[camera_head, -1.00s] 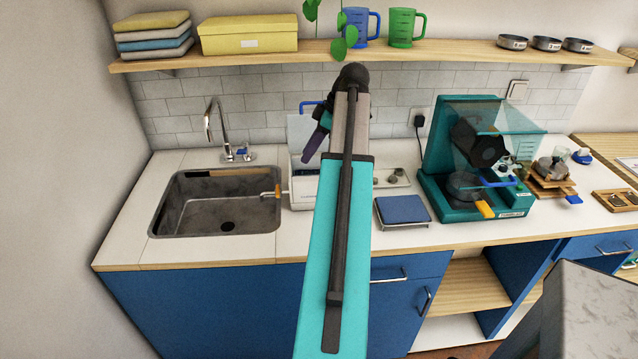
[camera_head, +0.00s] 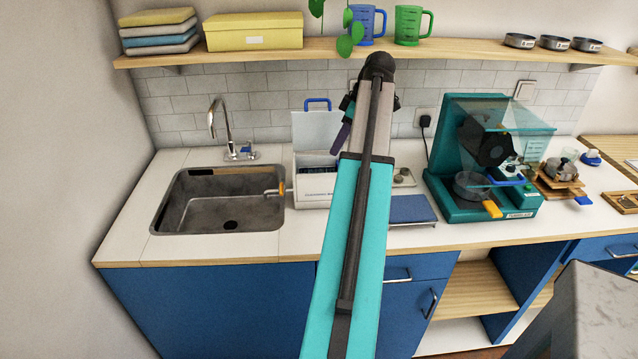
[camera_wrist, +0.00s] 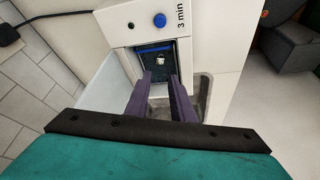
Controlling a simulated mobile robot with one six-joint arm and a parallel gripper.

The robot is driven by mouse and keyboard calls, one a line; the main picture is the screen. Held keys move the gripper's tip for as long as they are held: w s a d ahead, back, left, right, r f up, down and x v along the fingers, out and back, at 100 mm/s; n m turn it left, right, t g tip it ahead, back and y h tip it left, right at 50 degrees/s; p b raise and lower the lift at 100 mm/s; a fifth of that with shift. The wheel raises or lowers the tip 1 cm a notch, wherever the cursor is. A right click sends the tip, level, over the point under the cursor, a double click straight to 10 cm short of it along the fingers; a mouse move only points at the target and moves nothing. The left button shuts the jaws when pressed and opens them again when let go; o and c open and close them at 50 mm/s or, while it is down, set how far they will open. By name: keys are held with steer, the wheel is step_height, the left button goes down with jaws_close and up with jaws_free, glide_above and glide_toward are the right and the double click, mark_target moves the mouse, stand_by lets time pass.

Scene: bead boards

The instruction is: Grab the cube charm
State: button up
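A small pale charm (camera_wrist: 160,60) lies in the dark blue basin of a white bench cleaner in the wrist view. It is too small for me to tell whether it is a cube. The white cleaner (camera_wrist: 192,22) has a blue knob and a "3 min" mark, and it also shows in the head view (camera_head: 314,196). My gripper (camera_wrist: 161,80) has two purple fingers, apart with nothing between them. They point at the basin, with the charm just beyond the tips. In the head view my gripper (camera_head: 341,138) is partly hidden by my arm, above the cleaner's right side.
The cleaner's raised lid (camera_head: 312,131) stands behind its basin. A steel sink (camera_head: 185,222) is to the left. A blue-topped scale (camera_head: 411,209) and a teal machine (camera_head: 450,190) stand to the right. A wooden shelf (camera_head: 270,54) runs above.

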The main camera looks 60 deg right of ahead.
steer(key=shift+f, duration=0.1)
steer(key=shift+p+x, duration=0.8)
steer(key=shift+x, duration=3.4)
steer(key=shift+p+x, duration=0.7)
steer(key=shift+x, duration=0.5)
steer(key=shift+p+x, duration=0.35)
steer(key=shift+x, duration=1.05)
jaws_close()
